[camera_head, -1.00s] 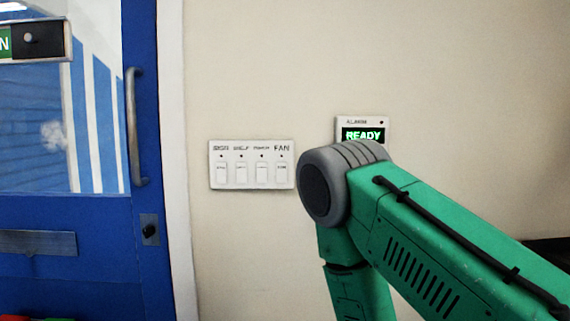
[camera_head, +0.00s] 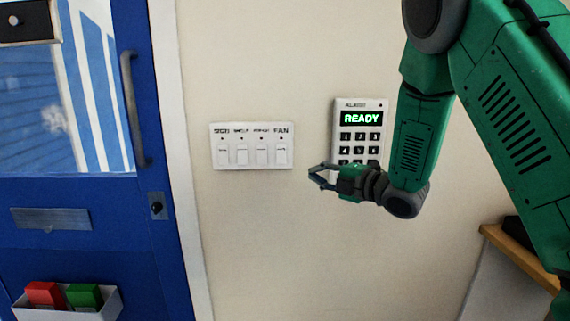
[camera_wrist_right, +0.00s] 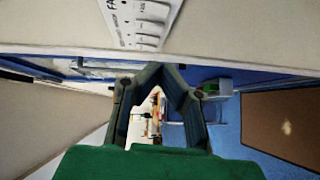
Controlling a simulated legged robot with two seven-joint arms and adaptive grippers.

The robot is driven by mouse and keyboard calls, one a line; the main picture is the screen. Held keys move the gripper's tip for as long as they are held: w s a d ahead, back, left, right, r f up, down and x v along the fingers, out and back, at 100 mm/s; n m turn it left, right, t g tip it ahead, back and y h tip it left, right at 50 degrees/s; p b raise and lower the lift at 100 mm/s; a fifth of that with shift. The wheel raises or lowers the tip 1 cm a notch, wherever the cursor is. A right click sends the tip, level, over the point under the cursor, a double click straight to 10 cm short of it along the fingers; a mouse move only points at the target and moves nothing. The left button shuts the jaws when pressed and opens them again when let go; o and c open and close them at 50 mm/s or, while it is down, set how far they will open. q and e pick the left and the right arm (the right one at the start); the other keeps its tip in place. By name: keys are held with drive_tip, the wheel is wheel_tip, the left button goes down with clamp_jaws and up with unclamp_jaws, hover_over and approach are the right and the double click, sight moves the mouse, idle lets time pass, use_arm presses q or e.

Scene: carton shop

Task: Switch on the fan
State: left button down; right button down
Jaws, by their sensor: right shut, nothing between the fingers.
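A white switch panel (camera_head: 251,146) is on the beige wall, with several rocker switches in a row. The rightmost is the fan switch (camera_head: 282,155), under the label FAN, with a small dark dot above it. My right gripper (camera_head: 314,177) is to the right of the fan switch and a little lower, apart from it. It is shut and empty, its fingers pointing left. In the right wrist view the panel (camera_wrist_right: 152,22) shows at the top, beyond the fingertips (camera_wrist_right: 163,70). My left gripper is not in view.
An alarm keypad (camera_head: 360,119) reading READY is on the wall, partly behind my right gripper. A blue door (camera_head: 100,200) with a handle (camera_head: 132,110) is at the left. A white holder (camera_head: 70,312) with red and green items is low left. A wooden ledge (camera_head: 515,255) is low right.

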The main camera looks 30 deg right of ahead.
drive_tip(key=p, duration=0.2)
approach(278, 163)
drive_tip(key=w+a, duration=0.3)
drive_tip(key=a, duration=0.1)
drive_tip(key=w, duration=0.1)
drive_tip(key=w+d, duration=0.1)
drive_tip(key=w, duration=0.1)
drive_tip(key=shift+d, duration=0.3)
drive_tip(key=shift+w+d+f, duration=0.15)
drive_tip(key=shift+w+d, duration=0.2)
drive_tip(key=shift+w, duration=0.1)
drive_tip(key=shift+w+f+b, duration=0.1)
drive_tip(key=shift+f+b, duration=0.1)
drive_tip(key=shift+b, duration=0.25)
drive_tip(key=shift+r, duration=0.15)
